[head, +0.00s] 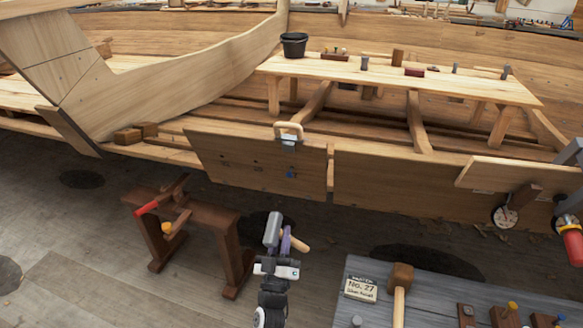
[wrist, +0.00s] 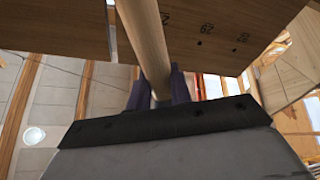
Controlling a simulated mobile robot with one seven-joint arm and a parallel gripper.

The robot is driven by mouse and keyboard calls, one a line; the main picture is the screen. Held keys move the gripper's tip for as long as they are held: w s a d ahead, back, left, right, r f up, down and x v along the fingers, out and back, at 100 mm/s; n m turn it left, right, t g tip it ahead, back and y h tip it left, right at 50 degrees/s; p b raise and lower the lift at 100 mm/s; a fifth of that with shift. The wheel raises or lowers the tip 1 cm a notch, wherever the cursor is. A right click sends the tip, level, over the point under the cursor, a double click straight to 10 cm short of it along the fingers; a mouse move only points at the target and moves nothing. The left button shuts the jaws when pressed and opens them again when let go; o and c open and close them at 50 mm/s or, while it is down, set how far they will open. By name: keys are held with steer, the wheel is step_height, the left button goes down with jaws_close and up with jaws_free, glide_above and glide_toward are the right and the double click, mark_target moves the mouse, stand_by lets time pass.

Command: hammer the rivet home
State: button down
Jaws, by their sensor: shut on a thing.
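My gripper (head: 285,248) is in front of and below the hull plank (head: 240,165), apart from it. It is shut on the wooden handle of a hammer (head: 272,228) with a grey head. In the wrist view the pale handle (wrist: 145,38) runs up from between the purple fingers of my gripper (wrist: 159,88). The plank carries a row of small dark holes with numbers, also visible in the wrist view (wrist: 205,28). A small blue mark (head: 291,174) sits near its right end; I cannot tell whether the rivet is there.
A clamp (head: 289,134) grips the plank's top edge. A dark wooden stand (head: 205,208) with a red-handled tool is at left. A grey bench (head: 420,315) with a mallet (head: 401,280) and a sign (head: 361,289) is at lower right. A red-handled thing (head: 571,243) is at far right.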

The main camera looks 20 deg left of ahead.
steer(key=shift+s+r, duration=0.15)
steer(key=shift+r, duration=0.15)
steer(key=shift+d+f, duration=0.1)
steer(key=shift+f, duration=0.1)
steer(key=shift+r, duration=0.2)
steer(key=w+r+p, duration=0.1)
steer(key=p, duration=0.2)
steer(key=shift+w+m+h, duration=0.2)
steer(key=shift+m+h, duration=0.1)
steer(key=shift+h, duration=0.1)
steer(key=w+h+p, duration=0.1)
steer(key=p, duration=0.2)
steer(key=shift+r+g, duration=0.15)
steer(key=shift+g, duration=0.25)
steer(key=shift+w, duration=0.1)
